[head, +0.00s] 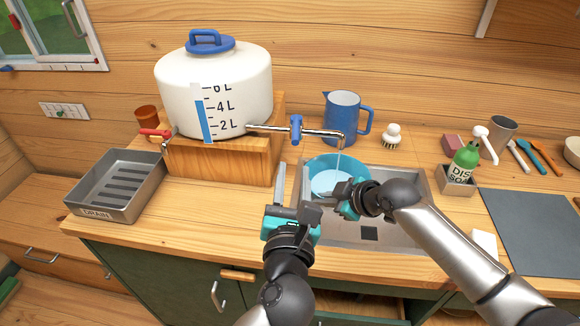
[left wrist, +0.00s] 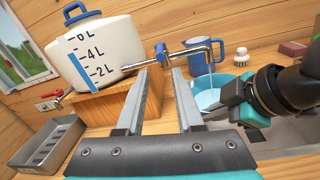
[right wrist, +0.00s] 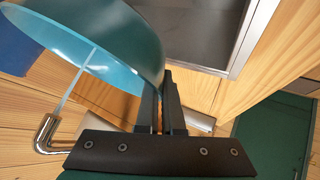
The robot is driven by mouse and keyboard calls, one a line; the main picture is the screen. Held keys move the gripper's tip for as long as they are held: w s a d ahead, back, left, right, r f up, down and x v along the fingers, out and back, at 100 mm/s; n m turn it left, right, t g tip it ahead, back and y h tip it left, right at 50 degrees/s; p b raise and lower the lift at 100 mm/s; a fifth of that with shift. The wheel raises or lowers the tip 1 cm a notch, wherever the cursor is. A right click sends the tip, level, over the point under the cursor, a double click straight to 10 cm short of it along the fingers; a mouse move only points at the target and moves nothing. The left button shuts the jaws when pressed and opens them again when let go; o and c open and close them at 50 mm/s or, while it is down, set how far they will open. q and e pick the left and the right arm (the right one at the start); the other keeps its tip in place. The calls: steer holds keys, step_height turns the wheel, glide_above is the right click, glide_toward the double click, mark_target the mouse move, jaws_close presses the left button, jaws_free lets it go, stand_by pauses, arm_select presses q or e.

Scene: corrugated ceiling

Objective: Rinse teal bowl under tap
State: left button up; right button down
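The teal bowl (head: 313,172) sits over the sink (head: 390,232) under the blue-handled tap (head: 320,131). A thin stream of water runs from the spout into the bowl, and water shows inside it. My right gripper (head: 345,192) is shut on the bowl's near rim; the right wrist view shows the bowl (right wrist: 120,45) tilted in that picture, with the fingers (right wrist: 160,90) at its wall. My left gripper (head: 290,190) is open and empty at the sink's left edge. In the left wrist view, its fingers (left wrist: 158,80) stand apart below the tap, not touching it.
A white water tank (head: 213,90) stands on a wooden block behind my left gripper. A drain tray (head: 115,187) is at the left. A blue jug (head: 342,118), brush (head: 391,137) and soap bottle (head: 466,158) stand around the sink. Counter left of the sink is clear.

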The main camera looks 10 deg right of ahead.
arm_select(q)
steer(key=shift+w+a+r+m, duration=0.15)
steer(key=shift+w+a+m, duration=0.15)
steer(key=shift+m, duration=0.1)
steer(key=shift+c, duration=0.7)
steer(key=m+h, duration=0.1)
steer(key=m, duration=0.1)
steer(key=w+a+r+m+h, duration=0.1)
steer(key=m+h, duration=0.1)
steer(key=w+r+m+t+h, duration=0.1)
steer(key=m, duration=0.1)
steer(key=shift+w+a, duration=0.2)
steer(key=shift+a, duration=0.2)
jaws_close()
steer(key=w+a+m+g+h, duration=0.3)
steer(key=a+m+g+h, duration=0.5)
steer(key=m, duration=1.1)
steer(key=g+y, duration=0.1)
steer(key=y, duration=0.1)
glide_toward(296, 130)
steer(key=shift+w+a+f+x, duration=0.1)
steer(key=shift+x, duration=0.85)
steer(key=shift+w+a+f+x, duration=0.1)
steer(key=shift+w+x, duration=0.05)
steer(key=shift+x, duration=0.85)
steer(key=shift+w+a+f+x, duration=0.1)
steer(key=shift+x, duration=0.85)
